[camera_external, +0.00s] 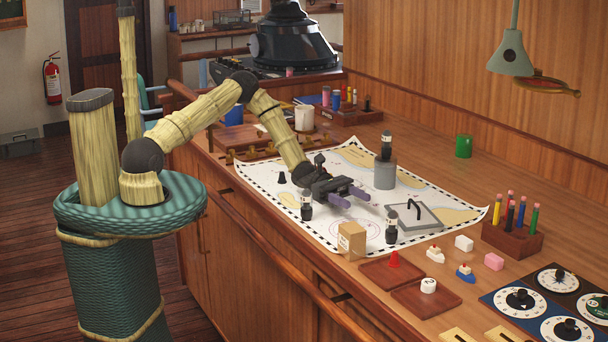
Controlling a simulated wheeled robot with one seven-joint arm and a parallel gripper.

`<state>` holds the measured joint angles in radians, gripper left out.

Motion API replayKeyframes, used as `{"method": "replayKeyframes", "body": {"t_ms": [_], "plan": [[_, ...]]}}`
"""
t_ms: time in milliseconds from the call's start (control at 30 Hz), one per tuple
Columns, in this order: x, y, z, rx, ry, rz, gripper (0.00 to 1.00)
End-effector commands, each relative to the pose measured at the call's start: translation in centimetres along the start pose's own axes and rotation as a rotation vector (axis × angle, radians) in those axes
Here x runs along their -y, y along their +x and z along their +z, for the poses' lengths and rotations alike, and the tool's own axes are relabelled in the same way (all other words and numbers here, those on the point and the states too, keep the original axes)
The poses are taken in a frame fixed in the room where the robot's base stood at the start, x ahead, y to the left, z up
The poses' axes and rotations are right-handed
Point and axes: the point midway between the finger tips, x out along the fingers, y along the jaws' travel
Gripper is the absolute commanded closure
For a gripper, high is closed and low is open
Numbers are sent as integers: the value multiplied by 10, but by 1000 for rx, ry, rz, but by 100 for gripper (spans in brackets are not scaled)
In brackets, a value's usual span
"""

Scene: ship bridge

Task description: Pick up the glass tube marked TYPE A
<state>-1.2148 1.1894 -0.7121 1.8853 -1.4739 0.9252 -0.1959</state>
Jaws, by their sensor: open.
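Several small dark tubes with pale bands are in view. One tube (306,206) stands on the chart to the left of my gripper, another tube (391,226) stands to its right nearer the front, and a third tube (386,147) stands on a grey cylinder (385,174) behind. Their markings are too small to read, so I cannot tell which is TYPE A. My gripper (354,198) is open, with its two purple-grey fingers low over the chart, pointing to the right. No tube shows between them.
The chart (330,170) covers the wooden counter. A cardboard box (351,240), a grey plate with a black handle (413,217) and a small black piece (282,178) stand on or beside it. A pencil block (512,238) and dark red trays (425,298) lie to the right.

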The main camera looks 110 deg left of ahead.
Motion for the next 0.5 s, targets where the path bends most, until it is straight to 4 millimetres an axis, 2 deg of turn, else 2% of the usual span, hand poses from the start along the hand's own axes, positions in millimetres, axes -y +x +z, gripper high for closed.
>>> {"method": "replayKeyframes", "body": {"t_ms": [500], "plan": [[1,89,3,1,-1,-3,45]]}}
